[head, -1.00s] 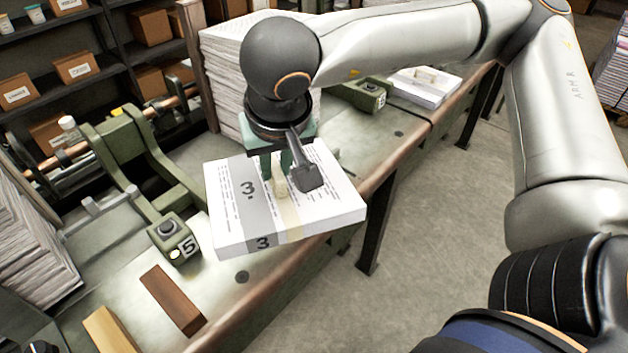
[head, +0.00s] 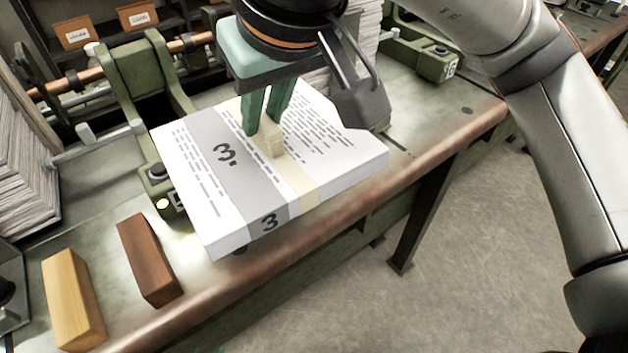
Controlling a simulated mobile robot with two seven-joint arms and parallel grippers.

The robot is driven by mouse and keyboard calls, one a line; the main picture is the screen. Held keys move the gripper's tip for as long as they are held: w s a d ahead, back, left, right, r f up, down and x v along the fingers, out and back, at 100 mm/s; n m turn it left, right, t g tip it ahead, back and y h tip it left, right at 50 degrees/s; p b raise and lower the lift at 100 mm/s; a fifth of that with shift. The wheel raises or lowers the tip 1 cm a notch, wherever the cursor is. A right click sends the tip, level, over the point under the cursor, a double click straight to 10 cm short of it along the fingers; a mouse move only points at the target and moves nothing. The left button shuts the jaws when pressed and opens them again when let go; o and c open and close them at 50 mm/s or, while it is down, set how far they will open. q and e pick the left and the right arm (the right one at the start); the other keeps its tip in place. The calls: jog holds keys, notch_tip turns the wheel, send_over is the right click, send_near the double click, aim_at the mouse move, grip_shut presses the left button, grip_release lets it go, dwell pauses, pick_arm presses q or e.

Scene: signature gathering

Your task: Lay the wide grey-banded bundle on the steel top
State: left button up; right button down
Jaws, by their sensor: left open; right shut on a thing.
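The wide grey-banded bundle (head: 185,170) is a thick white paper block with a grey band marked 3 and a narrower cream band. My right gripper (head: 268,138) comes from above, its green fingers shut on the cream tab on the bundle's top. The bundle looks roughly level over the steel top (head: 210,270), overlapping its front edge in the picture. I cannot tell whether its underside touches the steel. My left gripper is not in view.
A brown block (head: 148,262) and a tan block (head: 72,300) lie on the steel at front left. A green machine (head: 150,80) stands behind the bundle, and another green unit (head: 425,55) is farther right. Paper stacks (head: 20,150) stand at left. Bare steel shows at right.

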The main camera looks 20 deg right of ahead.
aim_at(297, 107)
jog(key=shift+s+a+f, duration=0.1)
jog(key=shift+a, duration=0.2)
jog(key=w+d+f, duration=0.1)
jog(key=w+d, duration=0.1)
jog(key=w+d+f, duration=0.2)
jog(key=w+d, duration=0.1)
jog(key=shift+w+d+f, duration=0.1)
jog(key=shift+w+d, duration=0.2)
jog(key=shift+w, duration=0.05)
jog(key=w+d+f, duration=0.1)
jog(key=f, duration=0.2)
jog(key=w+d+f, duration=0.1)
jog(key=w+f, duration=0.1)
jog(key=f, duration=0.1)
jog(key=w+d+f, duration=0.1)
jog(key=d+f, duration=0.1)
jog(key=f, duration=0.1)
jog(key=shift+w, duration=0.2)
jog(key=shift+f, duration=0.2)
